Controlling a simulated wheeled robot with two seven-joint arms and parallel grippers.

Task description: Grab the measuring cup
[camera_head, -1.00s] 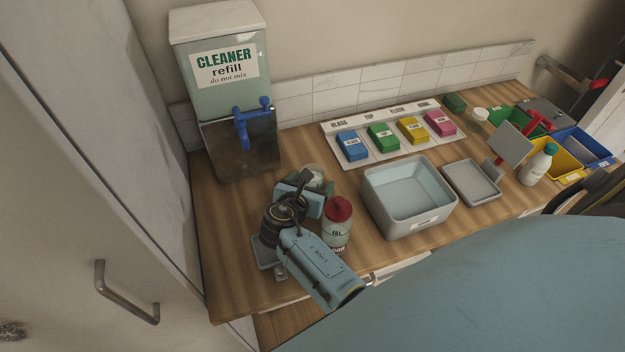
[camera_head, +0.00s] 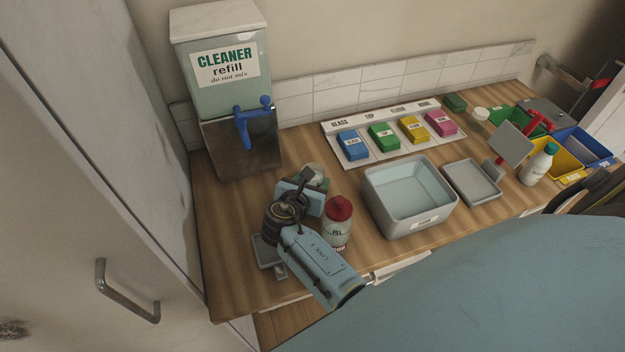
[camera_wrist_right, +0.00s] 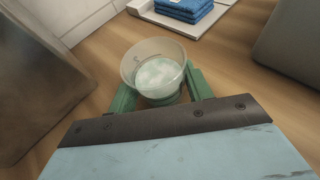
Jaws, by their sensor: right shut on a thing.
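The measuring cup (camera_wrist_right: 156,68) is a clear, round cup with marks on its wall and a pale, whitish content inside. In the right wrist view it stands between the two green fingers of my right gripper (camera_wrist_right: 160,92), which is shut on it. In the head view the cup (camera_head: 315,171) is mostly hidden behind my right gripper (camera_head: 312,183), with only its pale top showing. I cannot tell whether the cup touches the counter. My left gripper is not in view.
A red-capped bottle (camera_head: 338,222) stands close to the right of my arm. A grey basin (camera_head: 410,220) is further right. A cleaner dispenser (camera_head: 228,90) with a blue tap stands behind left.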

